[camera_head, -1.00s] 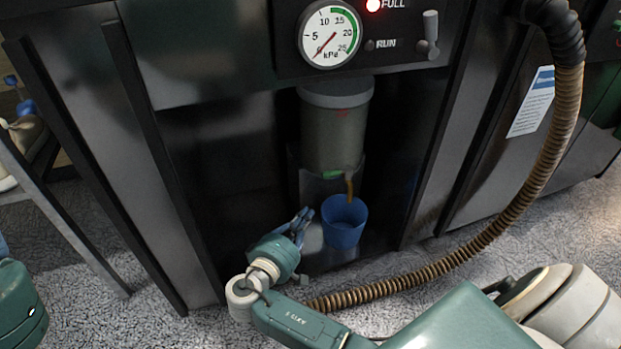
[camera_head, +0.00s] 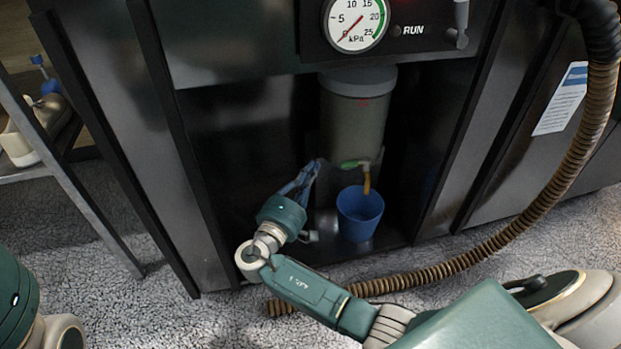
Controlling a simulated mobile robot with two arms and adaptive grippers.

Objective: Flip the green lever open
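The small green lever (camera_head: 352,164) sits at the base of the grey canister (camera_head: 353,120), inside the dark recess of the machine. It lies roughly level, just left of the brown spout (camera_head: 367,182). A blue cup (camera_head: 360,215) stands on the recess floor below the spout. My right gripper (camera_head: 312,170) points up, with its blue fingers left of the lever and a small gap apparent between them and it. The fingers are seen edge-on and dark, so their opening is unclear. My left gripper is out of view; only part of my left arm shows at the lower left.
A pressure gauge (camera_head: 356,22) and a RUN switch (camera_head: 461,22) are above the recess. A ribbed brown hose (camera_head: 545,185) curves down the right side and across the floor. A shelf with shoes (camera_head: 38,125) stands at the far left. Grey carpet lies in front.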

